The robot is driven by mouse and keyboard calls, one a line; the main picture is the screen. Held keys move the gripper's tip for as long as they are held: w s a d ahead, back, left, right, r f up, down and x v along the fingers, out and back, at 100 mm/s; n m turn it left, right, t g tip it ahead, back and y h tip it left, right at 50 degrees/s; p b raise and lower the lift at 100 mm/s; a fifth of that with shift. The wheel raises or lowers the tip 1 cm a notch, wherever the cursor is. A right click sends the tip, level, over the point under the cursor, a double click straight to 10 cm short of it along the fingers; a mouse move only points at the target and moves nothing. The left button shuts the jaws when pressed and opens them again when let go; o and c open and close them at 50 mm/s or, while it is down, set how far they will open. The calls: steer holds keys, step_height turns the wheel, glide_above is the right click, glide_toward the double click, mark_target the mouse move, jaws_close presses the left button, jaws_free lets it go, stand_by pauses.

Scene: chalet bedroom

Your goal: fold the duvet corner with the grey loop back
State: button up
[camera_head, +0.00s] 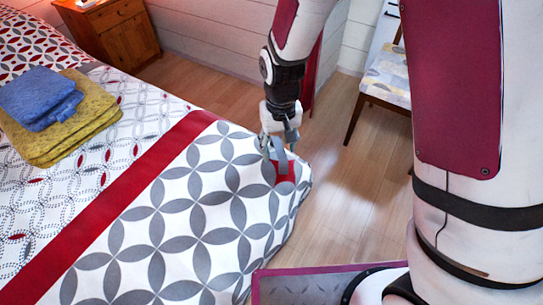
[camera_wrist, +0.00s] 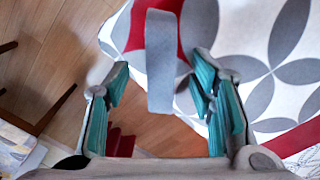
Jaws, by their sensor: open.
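The duvet (camera_head: 150,225) lies on the bed, white with grey petal circles and a red band. At its near right corner is a red patch (camera_head: 286,179) with a grey loop (camera_head: 281,160) on it. My gripper (camera_head: 280,146) points down over this corner. In the wrist view my gripper (camera_wrist: 160,78) is open, and the grey loop (camera_wrist: 160,60) stands between its two teal-padded fingers, apart from the left one. The right finger is close to the duvet fabric, and I cannot tell if they touch.
A blue folded towel (camera_head: 40,97) lies on yellow towels (camera_head: 75,125) on the bed. A wooden nightstand (camera_head: 112,32) stands behind the bed. A chair (camera_head: 388,78) with a patterned seat is at the back right. Bare wooden floor (camera_head: 345,190) lies right of the bed.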

steer(key=shift+c, duration=0.6)
jaws_close()
steer(key=r+p, duration=0.1)
steer(key=a+r+h+p, duration=0.1)
steer(key=p, duration=0.1)
steer(key=shift+s+a+h, duration=0.2)
steer(key=shift+h, duration=0.1)
steer(key=shift+a+p, duration=0.1)
steer(key=shift+p, duration=0.25)
steer(key=shift+s+a+r+t+h+p, duration=0.25)
steer(key=shift+a+r+h+p, duration=0.45)
steer(key=shift+p, duration=0.45)
steer(key=shift+a, duration=0.3)
